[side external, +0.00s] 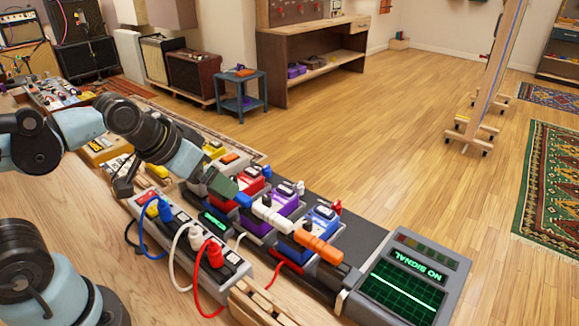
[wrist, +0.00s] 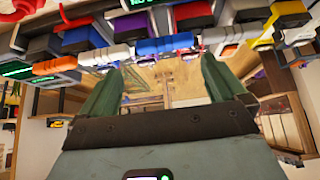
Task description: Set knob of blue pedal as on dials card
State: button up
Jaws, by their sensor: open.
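The blue pedal (side external: 322,217) stands near the right end of the pedal row in the side view, beside the purple pedal (side external: 283,201) and red pedal (side external: 250,181). In the wrist view the blue pedal (wrist: 84,39) is at the upper left. Its knob setting is too small to read. My gripper (side external: 222,186) hovers by the red pedal, left of the blue one. In the wrist view my gripper (wrist: 163,85) has its two green fingers apart with nothing between them. I cannot make out a dials card in either view.
Orange (side external: 318,246), white (side external: 270,214) and blue (side external: 243,199) plugs stand along the pedals' near side. A power strip (side external: 180,222) with corded plugs lies in front. A NO SIGNAL screen (side external: 402,288) stands at the right end.

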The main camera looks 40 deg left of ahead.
jog(key=shift+s+a+f, duration=0.1)
jog(key=shift+a+f, duration=0.05)
jog(key=shift+f, duration=0.05)
jog(key=shift+c, duration=1.1)
jog(key=shift+w+d+r, duration=0.2)
jog(key=shift+r, duration=0.05)
jog(key=shift+c, duration=1.2)
jog(key=w+d+r+n+g, duration=0.1)
jog(key=w+d, duration=0.1)
jog(key=w+d+r+g, duration=0.1)
jog(key=d+r, duration=0.1)
jog(key=w+d+r+n+g, duration=0.1)
jog(key=w+d, duration=0.1)
jog(key=shift+w+d+r+n+g, duration=0.15)
jog(key=shift+w+d+n+g, duration=0.1)
jog(key=shift+w+n+g, duration=0.05)
jog(key=c, duration=0.4)
jog(key=n+g, duration=0.3)
send_over(308, 220)
jog(key=shift+g+y, duration=0.3)
notch_tip(308, 220, down, 12)
jog(key=shift+f, duration=0.1)
jog(key=shift+c, duration=0.2)
grip_shut()
